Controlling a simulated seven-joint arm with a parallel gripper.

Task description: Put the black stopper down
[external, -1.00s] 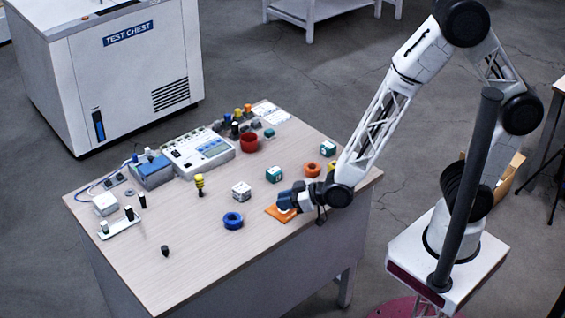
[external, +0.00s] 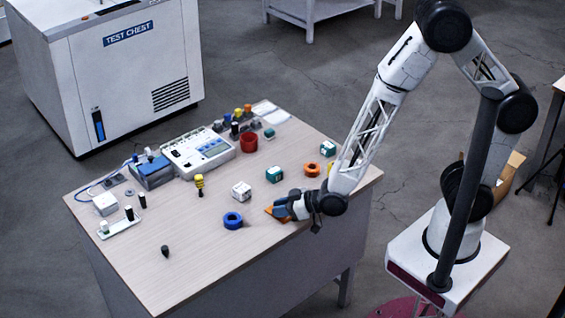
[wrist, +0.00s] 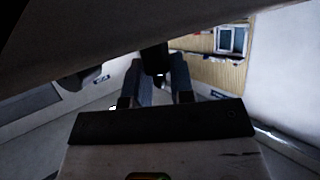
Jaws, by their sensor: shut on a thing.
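My gripper (external: 279,208) is low over the front right part of the table, its wrist laid nearly level. In the wrist view its two blue-grey fingers (wrist: 159,72) are shut on a dark piece, the black stopper (wrist: 155,57), which sticks out beyond them. The stopper is hidden behind the fingers in the external view. An orange square pad (external: 270,212) lies beneath the gripper, mostly covered by it. I cannot tell whether the stopper touches the pad.
A blue ring (external: 233,220), white cube (external: 241,191), green cube (external: 274,174) and orange ring (external: 312,169) stand around the gripper. A small black pointed piece (external: 165,251) stands at the front left. The front middle of the table (external: 200,255) is clear.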

